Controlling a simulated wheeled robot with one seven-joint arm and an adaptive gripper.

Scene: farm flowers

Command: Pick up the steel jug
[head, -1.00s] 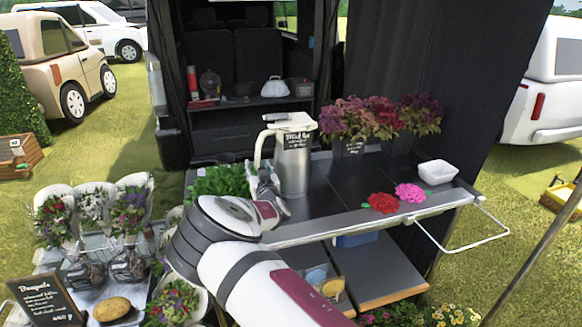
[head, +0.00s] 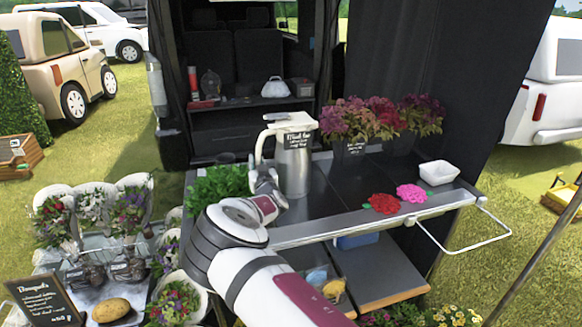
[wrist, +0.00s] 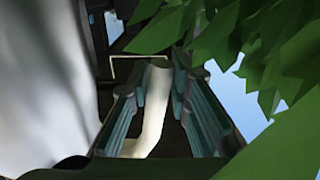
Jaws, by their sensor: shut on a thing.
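The steel jug (head: 294,172) stands upright on the dark table top, with a cream lid and a dark written label near its top. Its cream handle (head: 259,146) faces left. My gripper (head: 262,178) is at the jug's left side, low on the handle. In the wrist view, the handle (wrist: 154,112) runs between the two fingers of my gripper (wrist: 156,92), and they are shut on it. The shiny jug body (wrist: 45,90) fills the left of that view. I see no clear gap under the jug; my arm partly hides its base area.
Leafy greens (head: 218,186) stand close left of my gripper and crowd the wrist view (wrist: 225,45). Potted red and purple flowers (head: 350,122) stand right of the jug. Red (head: 383,203) and pink flowers (head: 411,193) and a white bowl (head: 438,173) lie farther right.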

